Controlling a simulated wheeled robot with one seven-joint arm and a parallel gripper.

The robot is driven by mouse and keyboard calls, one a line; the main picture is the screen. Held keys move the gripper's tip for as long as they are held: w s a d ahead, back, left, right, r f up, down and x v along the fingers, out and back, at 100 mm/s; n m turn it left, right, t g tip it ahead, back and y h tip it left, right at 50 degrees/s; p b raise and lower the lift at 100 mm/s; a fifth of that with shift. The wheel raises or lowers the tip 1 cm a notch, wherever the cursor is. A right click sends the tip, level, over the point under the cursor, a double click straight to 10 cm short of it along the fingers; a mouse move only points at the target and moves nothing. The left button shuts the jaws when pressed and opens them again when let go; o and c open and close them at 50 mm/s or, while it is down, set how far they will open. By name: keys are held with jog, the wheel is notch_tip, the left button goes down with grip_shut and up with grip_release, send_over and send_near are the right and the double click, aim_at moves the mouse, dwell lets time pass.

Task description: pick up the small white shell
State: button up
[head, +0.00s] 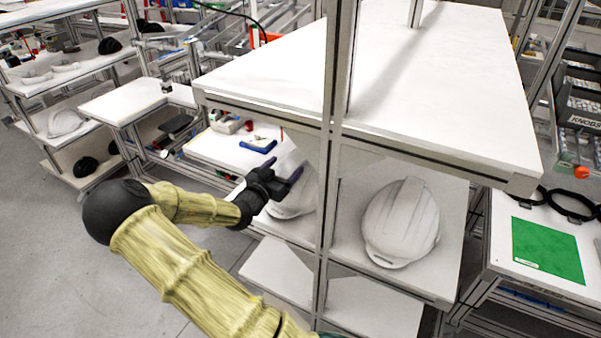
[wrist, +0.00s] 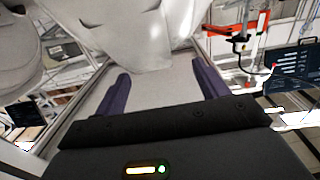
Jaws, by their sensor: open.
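A white helmet shell (head: 290,205) sits on the middle shelf, left of the upright post. My gripper (head: 283,176) is in front of it and hides part of it. In the wrist view my gripper (wrist: 160,78) is open, with two dark purple fingers apart and nothing between them but bare pale surface. A large white shell (wrist: 150,35) fills the top middle, just beyond the fingertips. I cannot tell whether it touches them. A second white shell (head: 401,222) sits on the same shelf, right of the post. I cannot tell which one is the small shell.
The metal post (head: 335,130) stands between the two shells. A white upper shelf (head: 440,90) covers the space from above. A blue item (head: 258,146) and small parts lie farther back. A green mat (head: 547,248) is at the right. More shells (head: 66,122) are on the left rack.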

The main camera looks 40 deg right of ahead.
aim_at(292, 162)
jog(key=shift+w+d, duration=0.15)
jog(key=shift+d, duration=0.25)
jog(key=shift+d+r, duration=0.15)
jog(key=shift+d, duration=0.15)
jog(key=p+x, duration=0.3)
jog(key=x, duration=0.1)
jog(key=shift+s+d+r, duration=0.1)
jog(key=shift+s+d, duration=0.1)
jog(key=shift+s, duration=0.1)
jog(key=shift+w+d, duration=0.1)
jog(key=shift+d, duration=0.05)
